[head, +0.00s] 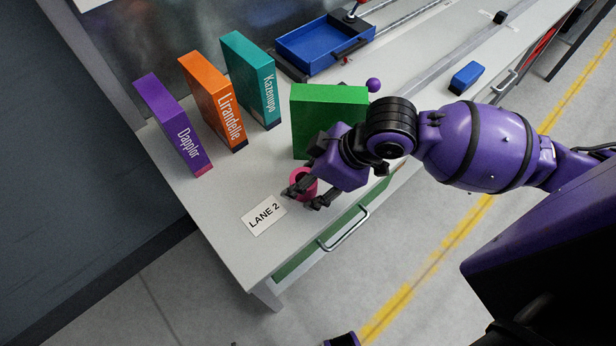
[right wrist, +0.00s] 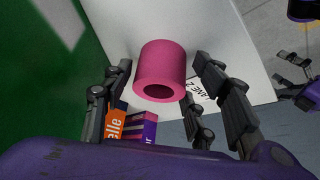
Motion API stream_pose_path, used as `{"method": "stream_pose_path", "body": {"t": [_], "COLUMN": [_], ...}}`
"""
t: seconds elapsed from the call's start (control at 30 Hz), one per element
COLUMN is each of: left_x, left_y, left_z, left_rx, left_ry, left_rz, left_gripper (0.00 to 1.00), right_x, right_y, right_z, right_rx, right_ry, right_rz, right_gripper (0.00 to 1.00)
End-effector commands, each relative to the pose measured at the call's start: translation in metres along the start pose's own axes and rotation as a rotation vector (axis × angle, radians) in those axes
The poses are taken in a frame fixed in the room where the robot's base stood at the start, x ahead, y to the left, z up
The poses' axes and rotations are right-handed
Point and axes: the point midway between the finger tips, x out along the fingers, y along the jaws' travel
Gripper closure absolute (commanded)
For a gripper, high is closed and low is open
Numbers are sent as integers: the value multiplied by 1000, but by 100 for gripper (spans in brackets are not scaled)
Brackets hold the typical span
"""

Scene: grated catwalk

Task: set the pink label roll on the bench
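The pink label roll (head: 308,184) stands upright on the bench (head: 237,238), close to the front edge and beside the LANE 2 label (head: 264,214). In the right wrist view the roll (right wrist: 160,68) shows its hollow end. My right gripper (right wrist: 161,62) is around the roll, one finger on each side, with a small gap visible at both sides. In the head view the gripper (head: 305,196) partly covers the roll. My left gripper (right wrist: 278,67) is at the right edge of the right wrist view, over the floor, its fingers apart and empty.
A green upright block (head: 325,105) stands right behind my right gripper. Purple (head: 170,125), orange (head: 210,100) and teal (head: 250,80) binders stand to the left. A blue tray (head: 310,48) and a blue block (head: 467,77) are farther back. The bench's near-left corner is bare.

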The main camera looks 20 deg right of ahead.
Motion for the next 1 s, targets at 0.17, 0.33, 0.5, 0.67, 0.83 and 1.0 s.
{"method": "stream_pose_path", "body": {"t": [0.17,0.33,0.5,0.67,0.83,1.0], "left_x": [0,0,-2,-4,-8,-12], "left_y": [0,0,0,-1,-1,-1], "left_z": [0,0,-5,-13,-20,-23], "left_rx": [0,0,-1,-3,-6,-9], "left_ry": [0,0,6,17,29,32], "left_rz": [0,0,-1,-1,-1,-3], "left_gripper": [0,0,0,0,0,0], "right_x": [0,-1,-19,-53,-89,-113], "right_y": [0,0,1,1,1,1], "right_z": [0,0,0,-1,-1,-1], "right_rx": [0,0,-1,-3,-3,-1], "right_ry": [0,0,-1,-1,-1,-1], "right_rz": [0,0,3,5,5,3], "right_gripper": [39,39,39,39,39,39]}}
